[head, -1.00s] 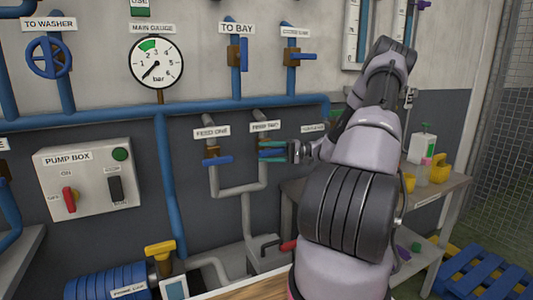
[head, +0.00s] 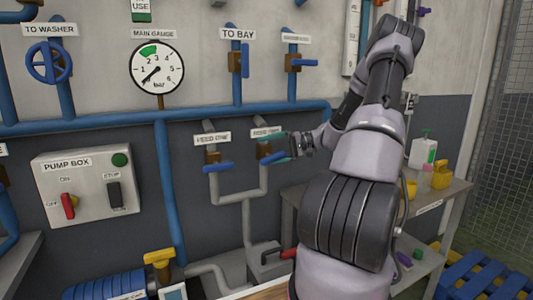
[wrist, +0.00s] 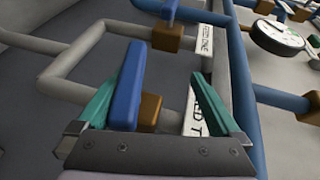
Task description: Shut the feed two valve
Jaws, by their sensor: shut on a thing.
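The feed two valve has a blue lever (head: 271,157) on a brown block (wrist: 151,108), under its white label (head: 266,132). In the head view the lever lies across the upright grey pipe, its right end a little higher. My gripper (head: 284,146) is at that right end, its teal fingers partly overlapping the lever in the picture. In the wrist view the blue lever (wrist: 127,85) stands between the two teal fingers of my gripper (wrist: 152,82), close to the left one, with a visible gap on the right. The feed two label is partly hidden by the right finger.
The feed one valve (head: 218,167) sits close by on the left, its blue lever crosswise. Grey pipes (head: 247,212) join below both valves. A pump box (head: 85,185) and main gauge (head: 157,68) are further left. A side table (head: 452,190) with bottles stands to the right.

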